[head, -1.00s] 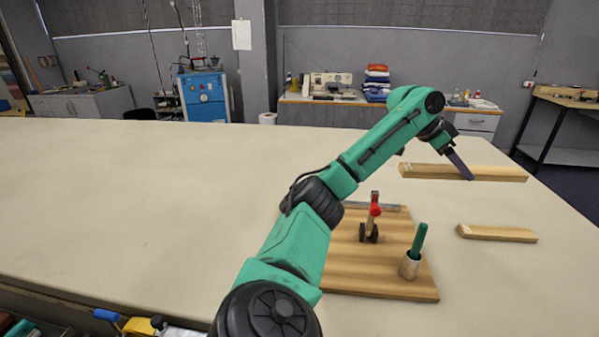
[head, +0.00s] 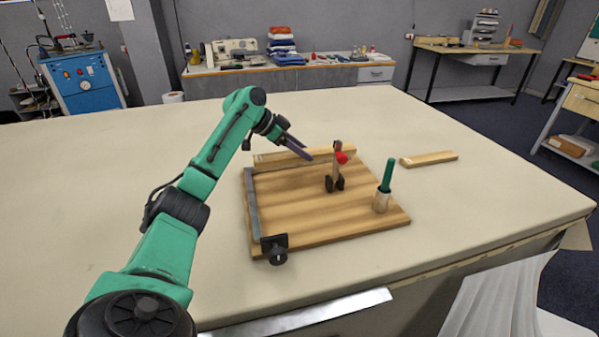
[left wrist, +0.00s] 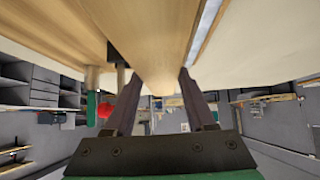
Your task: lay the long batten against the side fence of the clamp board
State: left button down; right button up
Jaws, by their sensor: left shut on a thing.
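The wooden clamp board (head: 300,205) lies on the cloth table, with a grey metal fence (head: 252,205) along its left edge and another grey strip along its back. My left gripper (head: 304,152) is shut on the long pale batten (head: 340,153), which runs left to right along the board's back edge. In the left wrist view the batten (left wrist: 160,55) passes between the two fingers, close beside a metal strip (left wrist: 207,28). I cannot tell whether it touches the fence or the board. My right gripper is not in view.
A red-tipped toggle clamp (head: 336,170) stands on the board. A green-handled tool (head: 387,175) stands in a holder at its right. A black knob clamp (head: 274,250) sits at the front left corner. A short batten (head: 430,158) lies to the right. The table's left is clear.

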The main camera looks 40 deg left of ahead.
pick_arm(q)
notch_tip(320, 180, down, 6)
jog(key=shift+d+f+p, duration=0.1)
jog(key=shift+p, duration=0.2)
jog(key=shift+f, duration=0.3)
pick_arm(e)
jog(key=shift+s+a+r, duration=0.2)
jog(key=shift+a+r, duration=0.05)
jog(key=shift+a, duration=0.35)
pick_arm(q)
jog(key=shift+f, duration=0.15)
jog(key=shift+c, duration=1.1)
grip_release()
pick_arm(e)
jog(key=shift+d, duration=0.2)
